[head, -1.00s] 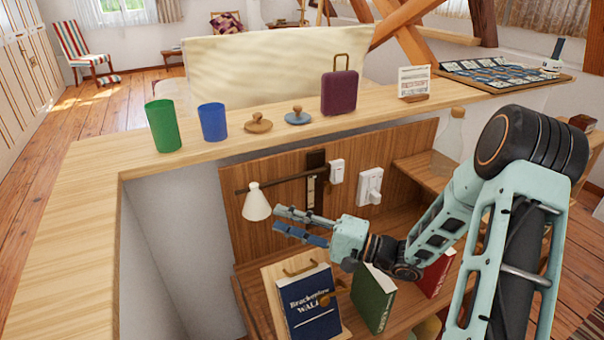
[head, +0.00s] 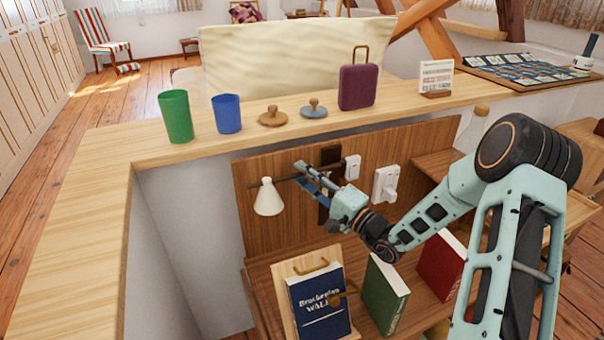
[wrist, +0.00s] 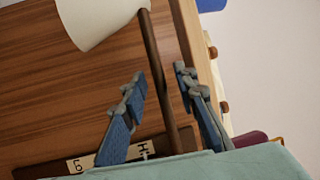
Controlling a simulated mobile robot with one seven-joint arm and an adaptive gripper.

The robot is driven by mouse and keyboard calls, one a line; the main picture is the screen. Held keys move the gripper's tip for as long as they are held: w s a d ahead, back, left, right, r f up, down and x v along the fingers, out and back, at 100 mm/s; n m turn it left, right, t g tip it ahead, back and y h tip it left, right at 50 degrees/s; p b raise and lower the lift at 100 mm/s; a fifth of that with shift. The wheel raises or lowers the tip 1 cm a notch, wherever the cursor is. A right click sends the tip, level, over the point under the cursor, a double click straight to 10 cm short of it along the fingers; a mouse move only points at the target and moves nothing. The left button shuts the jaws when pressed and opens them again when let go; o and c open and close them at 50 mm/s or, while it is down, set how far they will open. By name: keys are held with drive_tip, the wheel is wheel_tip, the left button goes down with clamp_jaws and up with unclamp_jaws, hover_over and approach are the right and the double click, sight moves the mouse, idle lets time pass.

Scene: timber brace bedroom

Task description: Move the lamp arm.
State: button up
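The wall lamp has a cream cone shade (head: 268,198) and a thin dark lamp arm (head: 286,179) running from a dark mount (head: 330,155) on the wooden back panel. In the wrist view, the shade (wrist: 95,18) is at top left and the brown lamp arm (wrist: 160,65) runs down the middle. My gripper (head: 306,178) is at the lamp arm, between shade and mount. In the wrist view, my gripper (wrist: 162,88) is open, with one blue-grey finger on each side of the arm and gaps visible. Whether the arm lies fully between the fingertips in depth is unclear.
White switches (head: 386,184) are right of the mount. Below stand a blue book (head: 320,305), a green book (head: 385,295) and a red book (head: 441,266). The ledge above holds cups (head: 227,114) and a purple case (head: 357,87).

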drive_tip(key=shift+w+a+r, duration=0.1)
drive_tip(key=shift+w+a, duration=0.25)
clamp_jaws()
